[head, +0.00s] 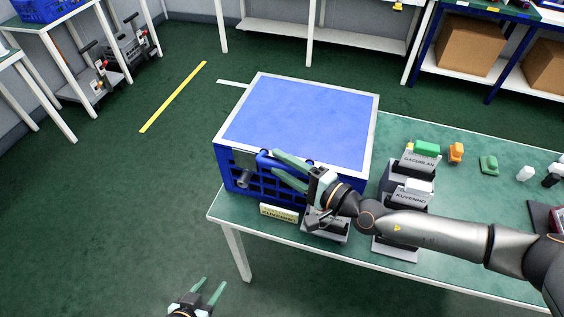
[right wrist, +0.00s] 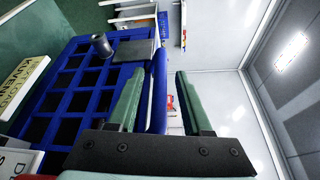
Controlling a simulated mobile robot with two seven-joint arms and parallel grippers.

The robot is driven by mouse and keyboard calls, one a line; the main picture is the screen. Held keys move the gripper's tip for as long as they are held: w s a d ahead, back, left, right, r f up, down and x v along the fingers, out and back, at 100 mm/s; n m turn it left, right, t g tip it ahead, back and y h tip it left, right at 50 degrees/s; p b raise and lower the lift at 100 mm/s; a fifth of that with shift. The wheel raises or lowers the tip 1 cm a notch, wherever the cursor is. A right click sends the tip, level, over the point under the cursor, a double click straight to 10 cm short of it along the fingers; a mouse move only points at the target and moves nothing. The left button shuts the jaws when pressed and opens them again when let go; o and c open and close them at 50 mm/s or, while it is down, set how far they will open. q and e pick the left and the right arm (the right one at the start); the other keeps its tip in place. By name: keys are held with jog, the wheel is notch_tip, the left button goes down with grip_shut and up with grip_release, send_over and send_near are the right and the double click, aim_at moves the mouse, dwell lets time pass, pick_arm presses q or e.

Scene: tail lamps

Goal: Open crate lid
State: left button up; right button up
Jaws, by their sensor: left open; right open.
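The blue crate (head: 238,181) stands at the left end of the green table. Its lid (head: 298,115), a blue panel with a pale frame, lies closed on top. A rounded blue grip (head: 268,158) shows at the lid's front edge. My right gripper (head: 274,162) is open at that edge, its green fingers pointing left. In the right wrist view, the blue grip (right wrist: 160,90) appears between the two open fingers (right wrist: 160,100); I cannot tell whether they touch it. My left gripper (head: 211,291) is open and empty, low over the floor, away from the crate.
A yellow label plate (head: 279,213) is at the crate's front. Grey labelled holders (head: 407,193) stand close to its right, under my right arm. Green and orange parts (head: 456,152) lie farther right. A grey fitting (head: 243,158) is on the crate's front left.

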jog(key=shift+w+a, duration=0.1)
jog(key=shift+w, duration=0.05)
jog(key=shift+c, duration=0.2)
grip_shut()
dwell(1.2)
